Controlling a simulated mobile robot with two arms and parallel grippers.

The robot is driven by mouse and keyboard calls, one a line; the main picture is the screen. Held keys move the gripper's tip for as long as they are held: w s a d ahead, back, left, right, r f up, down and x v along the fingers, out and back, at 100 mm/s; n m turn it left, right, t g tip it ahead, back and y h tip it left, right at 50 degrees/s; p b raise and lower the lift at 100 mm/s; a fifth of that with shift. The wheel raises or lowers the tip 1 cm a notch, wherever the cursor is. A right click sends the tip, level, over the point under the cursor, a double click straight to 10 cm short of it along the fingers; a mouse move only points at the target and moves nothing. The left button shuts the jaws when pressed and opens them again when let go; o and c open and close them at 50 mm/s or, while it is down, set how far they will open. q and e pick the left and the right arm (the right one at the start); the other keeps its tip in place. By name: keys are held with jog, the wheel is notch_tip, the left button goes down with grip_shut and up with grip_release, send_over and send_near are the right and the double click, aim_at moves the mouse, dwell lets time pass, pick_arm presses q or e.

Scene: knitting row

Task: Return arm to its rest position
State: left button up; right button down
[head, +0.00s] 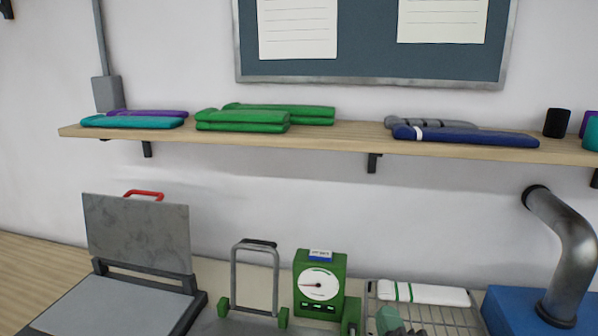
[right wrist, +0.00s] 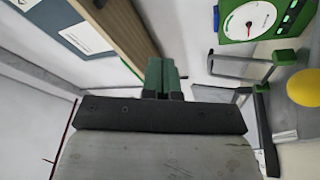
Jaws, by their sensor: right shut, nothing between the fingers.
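My right gripper (head: 388,320) shows at the bottom edge of the head view, in front of the wire rack. In the right wrist view its two green fingers (right wrist: 163,78) are together, with nothing between them. They point into free space and touch nothing that I can see. The rest of my right arm is below the head view's edge. My left gripper is not in view.
The green dial gauge (head: 320,285) stands beside the rack (head: 445,315). A press with a raised grey plate (head: 138,235) is at left; a blue box with a metal pipe (head: 572,270) is at right. A shelf (head: 340,133) with folded knits runs above.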

jog(key=s+d+f+m+g+h, duration=0.2)
jog(key=s+d+f+m+g, duration=0.1)
jog(key=s+f+m+g, duration=0.3)
jog(key=s+d+f+m+g+h, duration=0.2)
jog(key=s+d+f+m+g, duration=0.15)
jog(key=f, duration=0.45)
jog(key=s+a+f+m+g+y, duration=0.1)
jog(key=s+f+g, duration=0.3)
jog(key=s, duration=0.4)
jog(key=s+f+m+g+y, duration=0.2)
jog(key=s+f+g, duration=0.15)
jog(key=s, duration=0.45)
notch_tip(320, 180, down, 26)
jog(key=s+g, duration=0.1)
jog(key=s+d+f+g, duration=0.1)
jog(key=s+d+f, duration=0.1)
jog(key=s+f, duration=1.3)
jog(key=shift+s+d+n, duration=0.3)
jog(key=shift+s+n, duration=0.05)
jog(key=shift+s, duration=0.1)
